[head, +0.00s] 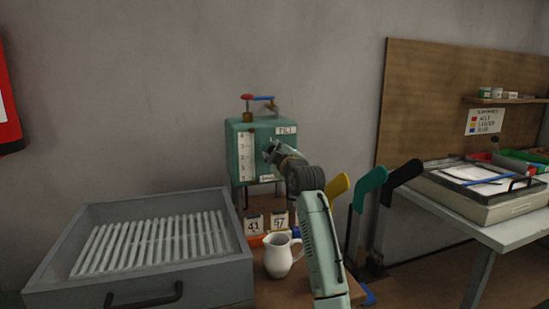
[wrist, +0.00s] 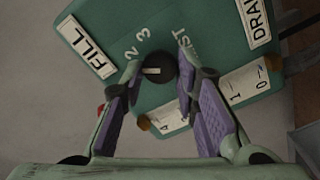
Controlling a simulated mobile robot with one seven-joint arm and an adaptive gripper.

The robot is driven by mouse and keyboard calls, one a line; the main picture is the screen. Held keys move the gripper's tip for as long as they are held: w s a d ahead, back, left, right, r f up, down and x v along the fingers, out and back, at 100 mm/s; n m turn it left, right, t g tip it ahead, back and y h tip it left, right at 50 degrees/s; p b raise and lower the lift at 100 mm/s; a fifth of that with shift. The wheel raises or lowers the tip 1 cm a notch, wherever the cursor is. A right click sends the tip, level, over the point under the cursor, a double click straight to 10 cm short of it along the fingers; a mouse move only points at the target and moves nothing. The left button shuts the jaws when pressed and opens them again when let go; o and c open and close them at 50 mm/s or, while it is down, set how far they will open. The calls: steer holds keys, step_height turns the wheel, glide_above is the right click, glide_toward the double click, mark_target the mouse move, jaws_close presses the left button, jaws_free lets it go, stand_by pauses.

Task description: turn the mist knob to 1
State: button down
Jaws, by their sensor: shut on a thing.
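The green mist box (head: 262,140) stands on legs at the back of the bench, with a white gauge strip on its front. In the wrist view, the black mist knob (wrist: 162,67) sits on its green face (wrist: 200,60). My gripper (wrist: 158,62) is shut on this knob, one finger on each side. The knob's white mark points left in the wrist view, below the printed 2 and 3. Whatever is printed right there is hidden by the left finger. In the head view my gripper (head: 271,151) is at the box's front and hides the knob.
A grey tray with a ribbed rack (head: 150,245) stands at the left. A white jug (head: 279,255) and number cards (head: 266,224) are close below my arm. Yellow, green and black sock boards (head: 372,184) stand to the right. A red valve handle (head: 247,97) tops the box.

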steer(key=n+b, duration=0.1)
steer(key=n, duration=0.5)
steer(key=shift+f, duration=0.2)
steer(key=shift+n, duration=0.3)
steer(key=c, duration=1.3)
jaws_free()
steer(key=shift+r, duration=0.1)
steer(key=shift+s, duration=0.1)
steer(key=v, duration=1.1)
steer(key=shift+s, duration=0.35)
steer(key=shift+d, duration=0.15)
